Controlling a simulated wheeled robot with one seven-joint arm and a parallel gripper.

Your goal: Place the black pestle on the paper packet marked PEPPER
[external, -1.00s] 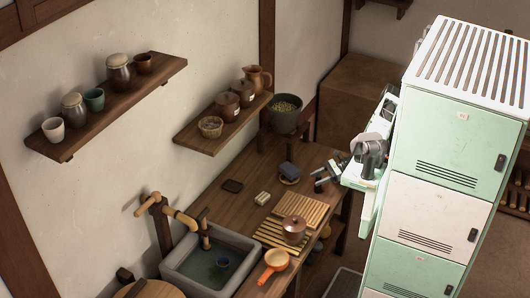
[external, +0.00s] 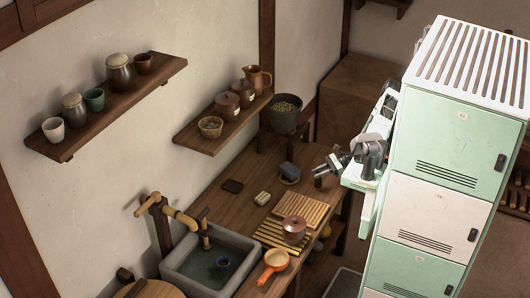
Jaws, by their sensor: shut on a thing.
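My gripper (external: 318,169) is shut and held over the right end of the wooden counter. A small dark upright thing (external: 318,182) shows just below its fingertips; it fits the black pestle, but it is too small to make out clearly. A small pale packet-like block (external: 262,197) lies on the counter, left of and nearer than my gripper. I cannot read any PEPPER marking on it. A dark flat piece (external: 232,186) lies left of it.
A grey-blue block on a round dish (external: 289,172) lies close left of my gripper. Slatted boards (external: 316,207), a lidded brown pot (external: 294,229), an orange pan (external: 275,260) and a stone sink (external: 180,279) are nearer. A dark pot (external: 286,118) stands behind. The counter middle is mostly clear.

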